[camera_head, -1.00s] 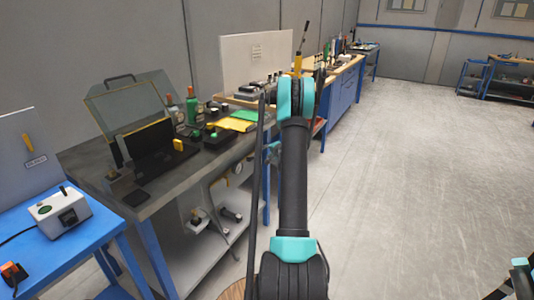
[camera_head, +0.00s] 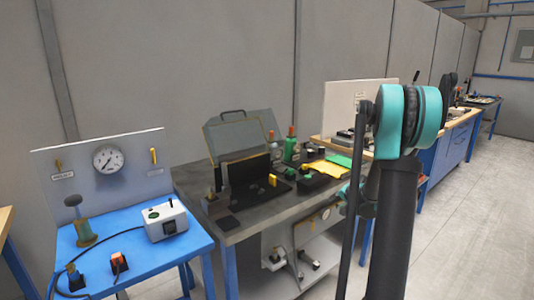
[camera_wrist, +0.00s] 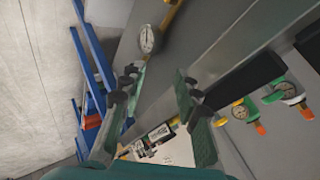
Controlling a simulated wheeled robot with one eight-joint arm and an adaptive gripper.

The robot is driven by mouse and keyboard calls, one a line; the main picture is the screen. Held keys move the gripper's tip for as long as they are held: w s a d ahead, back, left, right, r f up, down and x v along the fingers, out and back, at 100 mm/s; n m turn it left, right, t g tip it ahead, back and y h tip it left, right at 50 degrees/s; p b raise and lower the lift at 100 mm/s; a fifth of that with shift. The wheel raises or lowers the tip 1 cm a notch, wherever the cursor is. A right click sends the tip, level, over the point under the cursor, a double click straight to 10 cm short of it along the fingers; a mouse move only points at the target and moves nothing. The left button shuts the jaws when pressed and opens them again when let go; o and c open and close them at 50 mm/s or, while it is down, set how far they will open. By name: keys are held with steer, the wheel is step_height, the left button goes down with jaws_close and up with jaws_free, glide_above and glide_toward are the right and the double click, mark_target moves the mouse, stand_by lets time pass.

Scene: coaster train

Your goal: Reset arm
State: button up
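My arm rises at the right of the head view, with a black link and a teal joint at its top. My gripper (camera_wrist: 158,80) shows in the wrist view, with its two dark fingers spread apart and nothing between them. Beyond the fingers, the wrist view shows a round gauge (camera_wrist: 149,40), a grey panel and several small fittings at a steep tilt.
A blue table (camera_head: 135,262) at the left holds a gauge panel (camera_head: 135,185) and a white box (camera_head: 166,220). Open floor (camera_head: 465,235) lies at the right.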

steer(key=s+a+r+n+g, duration=0.1)
steer(key=s+a+n, duration=0.1)
steer(key=s+a, duration=0.5)
steer(key=s+a+r+n+g, duration=0.1)
steer(key=s+a+n+g, duration=0.1)
steer(key=s, duration=0.9)
steer(key=s+a+f+n+g+h, duration=0.1)
steer(key=s+f+n, duration=0.1)
steer(key=s, duration=0.8)
steer(key=s+a+f+n+g, duration=0.1)
steer(key=s+a+f+n, duration=0.1)
steer(key=s, duration=0.9)
steer(key=shift+s+f+h, duration=0.15)
steer(key=shift+f+h, duration=0.25)
